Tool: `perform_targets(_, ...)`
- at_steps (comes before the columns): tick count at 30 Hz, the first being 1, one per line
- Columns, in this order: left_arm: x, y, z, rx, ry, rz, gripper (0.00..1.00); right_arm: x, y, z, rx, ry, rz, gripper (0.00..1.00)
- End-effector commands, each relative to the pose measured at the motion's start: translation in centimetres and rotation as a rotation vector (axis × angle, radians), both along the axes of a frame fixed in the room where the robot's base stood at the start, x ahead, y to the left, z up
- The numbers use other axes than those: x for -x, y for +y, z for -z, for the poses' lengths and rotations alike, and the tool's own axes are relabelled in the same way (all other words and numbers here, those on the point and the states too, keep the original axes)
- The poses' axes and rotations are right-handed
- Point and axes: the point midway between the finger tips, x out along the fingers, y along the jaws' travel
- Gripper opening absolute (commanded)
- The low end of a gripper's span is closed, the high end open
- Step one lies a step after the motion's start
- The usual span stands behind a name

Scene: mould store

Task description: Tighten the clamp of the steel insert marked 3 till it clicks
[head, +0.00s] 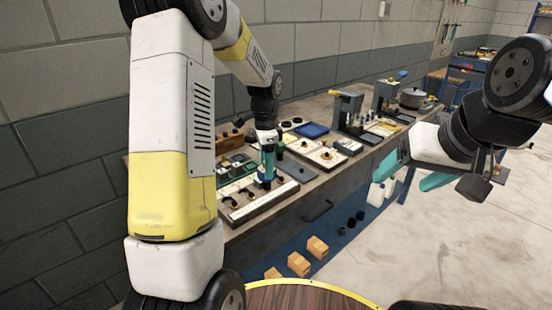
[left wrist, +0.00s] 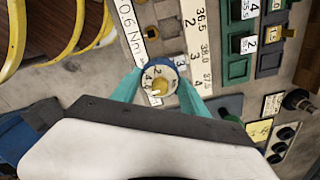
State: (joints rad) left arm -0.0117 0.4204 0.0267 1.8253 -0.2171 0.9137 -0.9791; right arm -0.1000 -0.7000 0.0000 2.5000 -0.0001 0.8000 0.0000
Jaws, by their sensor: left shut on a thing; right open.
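My left gripper (head: 267,172) is shut on an upright tool with a round head, over a white board (head: 237,211) on the bench. In the left wrist view the tool's blue-rimmed, numbered dial (left wrist: 159,82) with a yellow centre sits between the teal fingers. The board carries several dark clamps (head: 232,203) and printed numbers, including a 3 (left wrist: 195,57), beside a "0.6 Nm" label (left wrist: 131,28). The tool's tip and the steel insert marked 3 are hidden, so contact cannot be told. My right gripper (head: 412,165) is open and empty, away from the bench.
Green holders (left wrist: 238,65) stand beside the board. Other boards, a blue tray (head: 311,130), two dark presses (head: 347,112) and a pot (head: 412,98) stand further along the bench (head: 318,185). Orange blocks (head: 299,264) lie on a blue surface below.

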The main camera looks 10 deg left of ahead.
Motion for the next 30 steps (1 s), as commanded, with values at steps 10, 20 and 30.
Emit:
perform_targets(10, -0.02, 0.01, -0.02, 0.000, 0.000, 0.160, 0.03, 0.00, 0.00, 0.00, 0.000, 0.000, 0.000, 0.72)
perform_targets(20, -0.01, 0.02, 0.11, 0.001, 0.000, 0.299, 0.03, 0.00, 0.00, 0.00, 0.000, 0.000, 0.000, 0.72)
perform_targets(30, 0.00, 0.07, 0.17, 0.000, 0.000, 0.404, 0.03, 0.00, 0.00, 0.00, 0.000, 0.000, 0.000, 0.72)
